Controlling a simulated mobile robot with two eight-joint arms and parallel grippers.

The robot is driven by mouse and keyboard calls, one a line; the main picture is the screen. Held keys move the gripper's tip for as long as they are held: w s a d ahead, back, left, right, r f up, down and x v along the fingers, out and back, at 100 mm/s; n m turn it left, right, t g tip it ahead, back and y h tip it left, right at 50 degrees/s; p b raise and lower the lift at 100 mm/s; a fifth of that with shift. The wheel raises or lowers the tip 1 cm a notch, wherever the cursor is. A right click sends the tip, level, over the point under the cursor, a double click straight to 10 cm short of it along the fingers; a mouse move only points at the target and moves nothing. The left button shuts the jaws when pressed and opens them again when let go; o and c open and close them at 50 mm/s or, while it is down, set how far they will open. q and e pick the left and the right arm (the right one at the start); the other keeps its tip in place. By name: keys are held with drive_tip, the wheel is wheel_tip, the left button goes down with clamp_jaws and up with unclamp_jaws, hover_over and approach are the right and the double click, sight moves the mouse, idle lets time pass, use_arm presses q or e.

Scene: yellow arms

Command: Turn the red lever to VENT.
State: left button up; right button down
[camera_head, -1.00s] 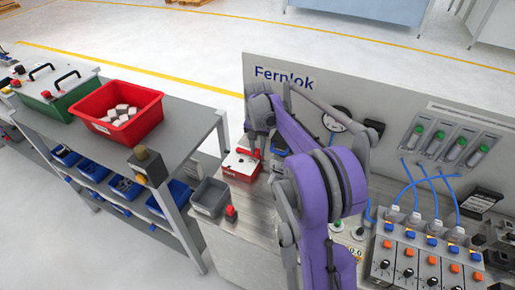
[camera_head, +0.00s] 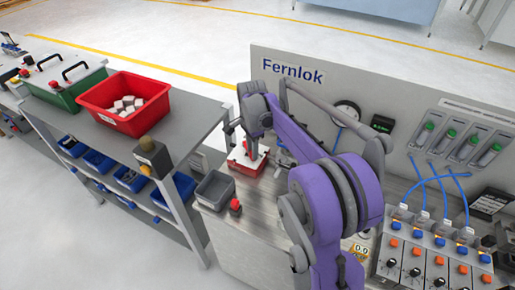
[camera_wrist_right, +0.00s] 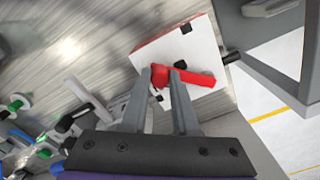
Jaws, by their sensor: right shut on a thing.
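The red lever (camera_wrist_right: 200,78) sits on the white top of a small box with red sides (camera_head: 240,167), on the steel bench. The box also shows in the right wrist view (camera_wrist_right: 200,42). My right gripper (camera_wrist_right: 165,78) is shut on the red lever, its two fingers on either side of the lever near its left end. The lever's free end points right in the right wrist view. In the head view my right gripper (camera_head: 249,150) reaches down over the box and partly hides it. No VENT marking is readable. My left gripper is not in view.
A grey bin (camera_head: 214,190) and a red button (camera_head: 235,207) stand just in front of the box. The panel marked Fernlok (camera_head: 300,85) rises behind. A side table holds a red crate (camera_head: 150,117). Valves and blue tubes fill the right side.

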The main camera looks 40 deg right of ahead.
drive_tip(key=a+m, duration=0.1)
drive_tip(key=m, duration=0.1)
drive_tip(key=w+a+m, duration=0.1)
drive_tip(key=m, duration=0.1)
drive_tip(key=shift+w+a+m, duration=0.2)
drive_tip(key=shift+a+m, duration=0.1)
drive_tip(key=shift+a, duration=0.05)
drive_tip(key=shift+w+a+m, duration=0.5)
drive_tip(key=shift+a+m, duration=0.05)
drive_tip(key=shift+m, duration=0.65)
drive_tip(key=shift+w+a+m, duration=0.4)
drive_tip(key=shift+w+m, duration=0.25)
drive_tip(key=shift+m, duration=0.55)
drive_tip(key=c, duration=0.7)
unclamp_jaws()
wheel_tip(320, 180, up, 11)
drive_tip(key=shift+f, duration=0.1)
drive_tip(key=shift+a, duration=0.1)
